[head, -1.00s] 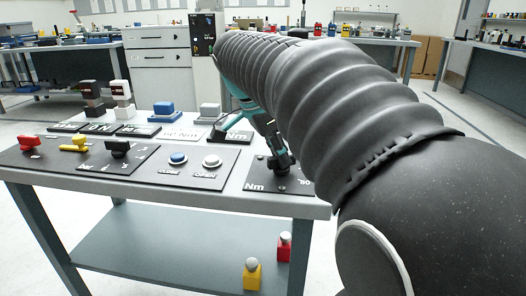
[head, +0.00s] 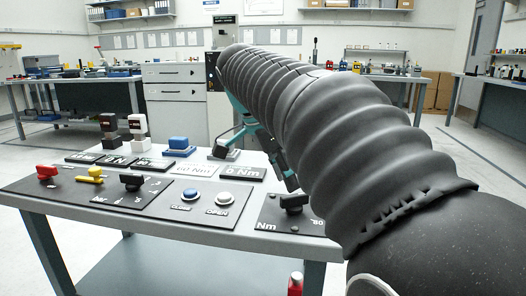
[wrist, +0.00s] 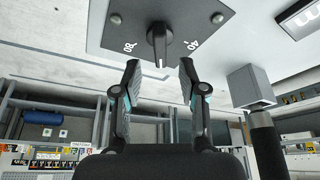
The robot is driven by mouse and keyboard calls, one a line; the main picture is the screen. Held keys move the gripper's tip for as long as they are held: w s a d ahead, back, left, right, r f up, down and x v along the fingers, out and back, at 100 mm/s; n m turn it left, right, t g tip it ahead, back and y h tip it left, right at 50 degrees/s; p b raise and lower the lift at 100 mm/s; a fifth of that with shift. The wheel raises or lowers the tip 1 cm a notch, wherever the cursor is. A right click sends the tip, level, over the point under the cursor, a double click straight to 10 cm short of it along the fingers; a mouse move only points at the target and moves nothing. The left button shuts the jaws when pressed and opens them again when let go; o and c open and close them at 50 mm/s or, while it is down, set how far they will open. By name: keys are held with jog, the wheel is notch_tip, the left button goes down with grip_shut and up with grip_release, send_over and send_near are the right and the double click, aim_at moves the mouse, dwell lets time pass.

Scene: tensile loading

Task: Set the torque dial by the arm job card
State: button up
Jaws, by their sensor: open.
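The torque dial is a black knob (head: 293,202) on a dark "Nm" plate (head: 268,227) at the table's right front. In the head view, my gripper (head: 291,186) is just behind the dial, partly hidden by my arm. Cards with "Nm" text, one white (head: 194,170) and one dark (head: 243,172), lie behind; their numbers are hard to read.
Left of the dial are a blue button (head: 190,194) and a white button (head: 225,198), then black (head: 131,181), yellow (head: 91,173) and red (head: 47,172) knobs. Stamp-like blocks (head: 139,128) and a blue block (head: 179,145) stand behind. A grey block (wrist: 250,88) shows in the wrist view.

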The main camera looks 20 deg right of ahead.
jog(key=v, duration=0.7)
jog(key=shift+f, duration=0.1)
